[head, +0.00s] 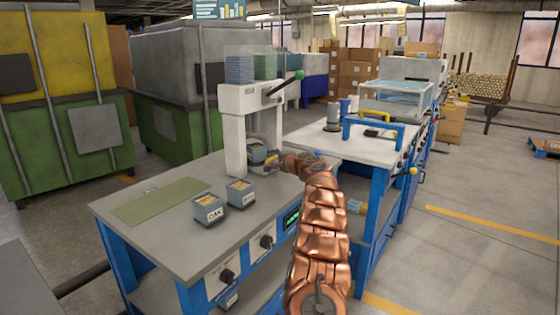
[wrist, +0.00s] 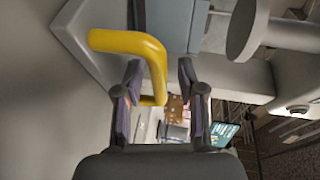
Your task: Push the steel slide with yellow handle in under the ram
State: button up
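The steel slide (head: 257,155) sits low in the white press (head: 234,130), at the press's base. Its yellow handle (head: 271,159) points toward my arm. In the wrist view the yellow handle (wrist: 128,42) is a bent bar, with the grey-blue slide body (wrist: 170,22) behind it. The ram looks like the round grey part (wrist: 242,30) at the upper right. My gripper is small and partly hidden in the head view (head: 279,161).
Two small boxes, one labelled OAK (head: 209,209) and another (head: 240,192), stand on the grey bench (head: 165,235) left of my arm. A green mat (head: 160,199) lies farther left. The press's green-knobbed lever (head: 299,76) juts above my arm. A second blue bench (head: 345,147) stands to the right.

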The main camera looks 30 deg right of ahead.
jog(key=shift+s+r, duration=0.25)
jog(key=shift+s, duration=0.25)
jog(key=shift+s+a+r, duration=0.1)
jog(key=shift+s+r, duration=0.05)
jog(key=shift+s, duration=1.55)
jog(key=shift+s+r, duration=0.25)
jog(key=shift+s, duration=0.8)
jog(key=shift+s+r, duration=0.2)
jog(key=shift+s, duration=0.55)
jog(key=shift+s+r, duration=0.2)
jog(key=shift+s, duration=1.6)
